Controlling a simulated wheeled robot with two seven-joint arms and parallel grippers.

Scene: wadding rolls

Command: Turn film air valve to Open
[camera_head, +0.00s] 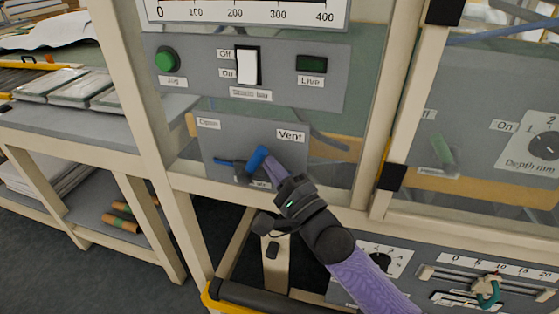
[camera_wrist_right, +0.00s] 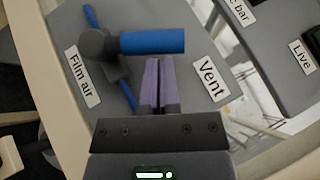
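The film air valve has a blue lever (camera_head: 257,158) on a grey plate (camera_head: 212,150). The lever points up and right, toward the "Vent" label (camera_head: 291,135); the "Open" label (camera_head: 208,124) is at the plate's upper left. In the right wrist view the lever (camera_wrist_right: 152,42) extends from a dark hub (camera_wrist_right: 98,45), with the "Film air" label (camera_wrist_right: 84,80) beside it. My right gripper (camera_head: 271,162) has its purple fingers (camera_wrist_right: 160,65) together, tips right at the lever's side. I cannot tell whether they touch it. No lever shows between them. My left gripper is out of view.
Above are a green button (camera_head: 167,60), a white rocker switch (camera_head: 247,66) and a dark "Live" indicator (camera_head: 311,64). Cream frame posts (camera_head: 132,80) flank the panel. A dial and slider panel (camera_head: 485,275) sits lower right. A shelf bench (camera_head: 80,130) stands left.

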